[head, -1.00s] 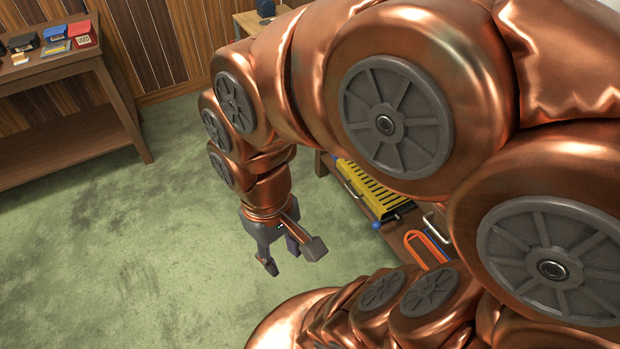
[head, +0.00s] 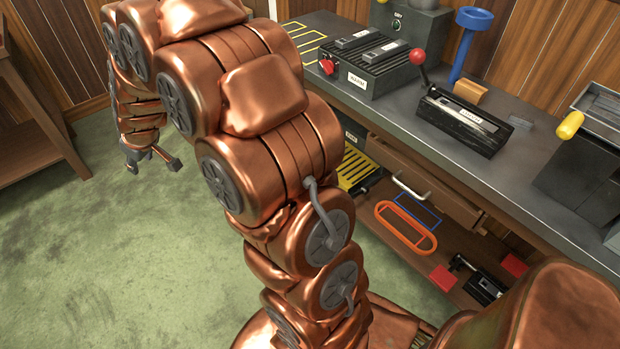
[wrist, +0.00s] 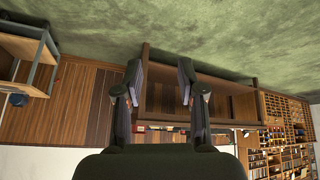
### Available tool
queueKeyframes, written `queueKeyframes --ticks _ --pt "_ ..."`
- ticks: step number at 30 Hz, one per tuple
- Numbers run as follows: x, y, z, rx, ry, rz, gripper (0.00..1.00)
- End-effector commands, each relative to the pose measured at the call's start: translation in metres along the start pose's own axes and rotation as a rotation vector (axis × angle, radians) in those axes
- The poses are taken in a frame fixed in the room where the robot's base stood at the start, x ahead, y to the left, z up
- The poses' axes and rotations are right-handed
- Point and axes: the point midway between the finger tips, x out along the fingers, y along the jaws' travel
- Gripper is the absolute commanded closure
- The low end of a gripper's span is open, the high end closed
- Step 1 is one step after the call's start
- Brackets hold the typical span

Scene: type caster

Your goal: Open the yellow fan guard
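The yellow fan guard (head: 356,168) is a yellow slatted panel on the low shelf under the grey-topped bench. My arm hides its left part in the head view, so I cannot tell how its lid or hinge stands. My gripper (head: 152,163) hangs over the green floor at the left, well away from the guard. Its two fingers are spread with nothing between them. The open fingers also show in the wrist view (wrist: 160,75), which does not show the guard.
The bench top (head: 535,150) holds a black box with a red-knobbed lever (head: 460,122), a blue stand (head: 466,45) and other machines. A drawer (head: 425,180) juts out above the low shelf. An orange loop (head: 405,226) lies near the guard. Green floor (head: 130,260) is clear at left.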

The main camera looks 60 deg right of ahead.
Motion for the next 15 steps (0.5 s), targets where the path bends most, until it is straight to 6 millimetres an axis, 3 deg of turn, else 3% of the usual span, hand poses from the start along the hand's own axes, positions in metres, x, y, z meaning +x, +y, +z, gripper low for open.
queueKeyframes --ticks 1,3,8,15 --pt "0.030 0.014 0.003 -0.003 0.019 0.023 0.61" --pt "0.058 0.034 -0.003 -0.014 0.056 0.063 0.61" --pt "0.118 0.086 -0.009 -0.037 0.129 0.172 0.61" --pt "0.202 0.170 0.006 -0.075 0.192 0.366 0.61"
